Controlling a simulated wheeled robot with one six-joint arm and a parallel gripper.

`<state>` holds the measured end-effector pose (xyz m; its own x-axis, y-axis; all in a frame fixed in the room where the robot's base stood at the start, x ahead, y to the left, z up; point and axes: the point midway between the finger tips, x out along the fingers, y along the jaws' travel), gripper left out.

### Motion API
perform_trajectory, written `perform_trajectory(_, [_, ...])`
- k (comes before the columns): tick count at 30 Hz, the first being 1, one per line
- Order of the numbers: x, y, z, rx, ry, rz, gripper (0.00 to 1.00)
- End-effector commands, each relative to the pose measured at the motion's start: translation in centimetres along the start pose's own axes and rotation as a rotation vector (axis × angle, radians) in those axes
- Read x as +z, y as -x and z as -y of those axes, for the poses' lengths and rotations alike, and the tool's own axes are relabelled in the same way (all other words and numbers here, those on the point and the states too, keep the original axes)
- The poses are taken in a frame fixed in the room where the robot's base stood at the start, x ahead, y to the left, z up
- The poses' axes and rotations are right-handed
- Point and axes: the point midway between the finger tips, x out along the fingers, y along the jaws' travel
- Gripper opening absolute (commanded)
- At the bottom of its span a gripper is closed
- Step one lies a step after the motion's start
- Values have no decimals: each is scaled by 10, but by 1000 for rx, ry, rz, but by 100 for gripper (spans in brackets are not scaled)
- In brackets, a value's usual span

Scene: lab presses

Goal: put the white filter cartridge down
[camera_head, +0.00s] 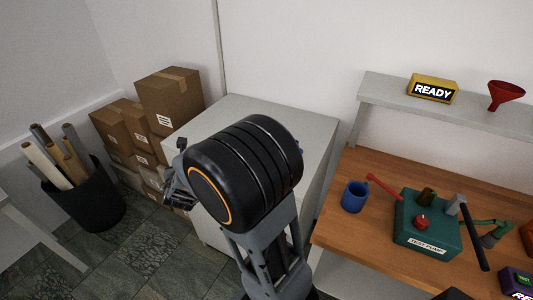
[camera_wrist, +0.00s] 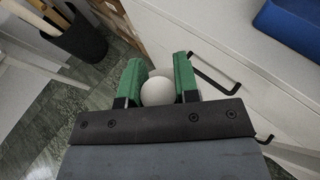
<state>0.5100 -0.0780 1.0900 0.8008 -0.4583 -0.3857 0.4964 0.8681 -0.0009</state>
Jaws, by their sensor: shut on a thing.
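The white filter cartridge (camera_wrist: 158,91) shows end-on as a pale round shape in the wrist view. My gripper (camera_wrist: 159,68) is shut on it, with one green finger on each side. The cartridge is held in front of the drawer side of a pale cabinet (camera_wrist: 215,45), above floor level. In the head view, my dark wrist hides the cartridge and most of my gripper, and only a grey part of the gripper shows at the left of the wrist, beside the cabinet (camera_head: 250,108).
A blue tray (camera_wrist: 292,28) lies on the cabinet top, mostly hidden in the head view. Black handles (camera_wrist: 215,78) stick out from the cabinet front. A black bin (camera_head: 90,205) with rolls and stacked boxes (camera_head: 170,100) stand left. A wooden bench (camera_head: 370,170) holds a blue mug (camera_head: 354,197) and green pump (camera_head: 425,240).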

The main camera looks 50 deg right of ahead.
Motion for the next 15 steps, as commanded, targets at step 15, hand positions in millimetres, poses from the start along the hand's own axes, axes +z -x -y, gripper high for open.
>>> perform_trajectory(15, [106,41,255,-608,-259,10,0])
